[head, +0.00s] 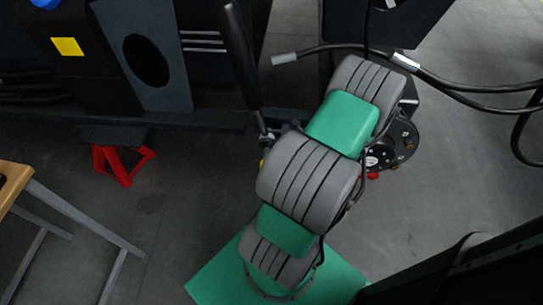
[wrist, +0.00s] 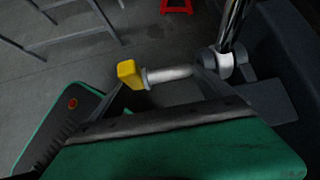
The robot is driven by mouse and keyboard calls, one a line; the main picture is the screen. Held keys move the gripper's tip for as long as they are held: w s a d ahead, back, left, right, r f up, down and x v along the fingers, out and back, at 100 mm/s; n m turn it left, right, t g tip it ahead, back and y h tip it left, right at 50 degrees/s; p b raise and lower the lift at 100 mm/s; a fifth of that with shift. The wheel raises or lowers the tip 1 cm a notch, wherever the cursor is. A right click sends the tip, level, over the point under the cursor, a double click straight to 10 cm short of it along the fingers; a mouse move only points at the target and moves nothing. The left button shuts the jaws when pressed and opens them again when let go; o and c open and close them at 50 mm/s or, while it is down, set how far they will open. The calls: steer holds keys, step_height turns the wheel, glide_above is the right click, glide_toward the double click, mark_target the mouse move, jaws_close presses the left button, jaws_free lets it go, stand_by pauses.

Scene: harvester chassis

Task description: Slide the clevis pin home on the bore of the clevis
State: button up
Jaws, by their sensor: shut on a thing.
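The clevis pin (wrist: 168,75) has a pale shaft and a yellow head (wrist: 130,73). It lies nearly level across the wrist view, head to the left. My gripper (wrist: 163,82) is shut on the pin, with dark fingers either side of it. The clevis (wrist: 224,66) is a pale grey fitting at the end of a shiny rod, just right of the pin's far end. In the head view a bit of yellow (head: 262,163) shows beside my arm, below the clevis (head: 267,136).
A dark cylinder (head: 240,60) slopes down to the clevis beside the chassis rail (head: 190,122). A red stand (head: 122,163) is under the chassis. A bench (head: 14,183) stands at left. Hoses (head: 450,86) hang at right. Floor between bench and arm is free.

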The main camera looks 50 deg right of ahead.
steer(key=shift+a+f, duration=0.1)
steer(key=shift+a, duration=0.2)
steer(key=shift+w+d, duration=0.3)
steer(key=shift+d, duration=0.05)
steer(key=shift+d, duration=0.1)
